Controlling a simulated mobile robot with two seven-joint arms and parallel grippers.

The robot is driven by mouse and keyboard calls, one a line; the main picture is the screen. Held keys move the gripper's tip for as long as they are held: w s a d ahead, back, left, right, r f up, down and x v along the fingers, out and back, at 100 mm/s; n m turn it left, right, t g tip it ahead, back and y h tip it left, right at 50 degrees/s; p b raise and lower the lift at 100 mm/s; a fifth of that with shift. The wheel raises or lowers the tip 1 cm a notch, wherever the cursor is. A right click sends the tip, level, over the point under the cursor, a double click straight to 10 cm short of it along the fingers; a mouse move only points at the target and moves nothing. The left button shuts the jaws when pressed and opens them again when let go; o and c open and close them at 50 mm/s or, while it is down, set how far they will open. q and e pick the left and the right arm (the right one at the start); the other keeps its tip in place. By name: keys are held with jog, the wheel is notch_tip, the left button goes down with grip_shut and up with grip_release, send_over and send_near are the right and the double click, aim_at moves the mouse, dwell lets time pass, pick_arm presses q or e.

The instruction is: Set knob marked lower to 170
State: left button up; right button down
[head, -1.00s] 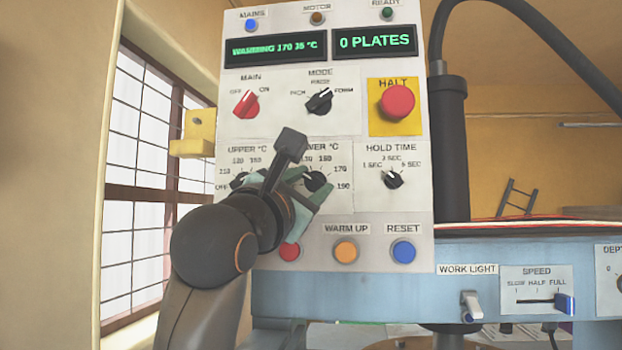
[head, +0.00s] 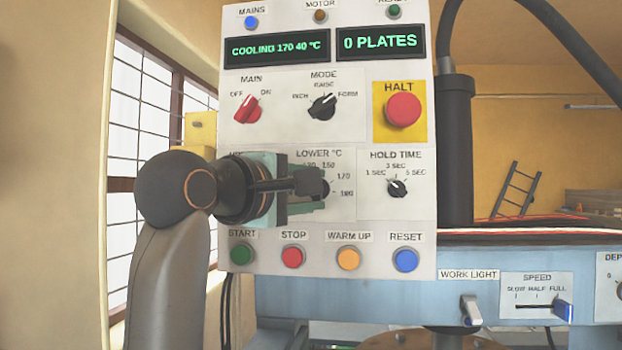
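The knob marked LOWER °C (head: 325,187) is on the white control panel in the head view. Only its dark right edge shows beside the 170 and 190 marks; the rest, with its pointer, is hidden. My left gripper (head: 312,190) is in front of the knob, reaching in from the left. Its fingers overlap the knob, and I cannot tell whether they are closed on it. The left display (head: 276,48) reads COOLING 170 40 °C. My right gripper is not in view.
The UPPER knob is hidden behind my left arm. The MODE knob (head: 322,106), red HALT button (head: 403,109) and HOLD TIME knob (head: 398,187) are close by. START (head: 242,253), STOP (head: 293,257), WARM UP (head: 348,257) and RESET (head: 405,259) buttons line the bottom.

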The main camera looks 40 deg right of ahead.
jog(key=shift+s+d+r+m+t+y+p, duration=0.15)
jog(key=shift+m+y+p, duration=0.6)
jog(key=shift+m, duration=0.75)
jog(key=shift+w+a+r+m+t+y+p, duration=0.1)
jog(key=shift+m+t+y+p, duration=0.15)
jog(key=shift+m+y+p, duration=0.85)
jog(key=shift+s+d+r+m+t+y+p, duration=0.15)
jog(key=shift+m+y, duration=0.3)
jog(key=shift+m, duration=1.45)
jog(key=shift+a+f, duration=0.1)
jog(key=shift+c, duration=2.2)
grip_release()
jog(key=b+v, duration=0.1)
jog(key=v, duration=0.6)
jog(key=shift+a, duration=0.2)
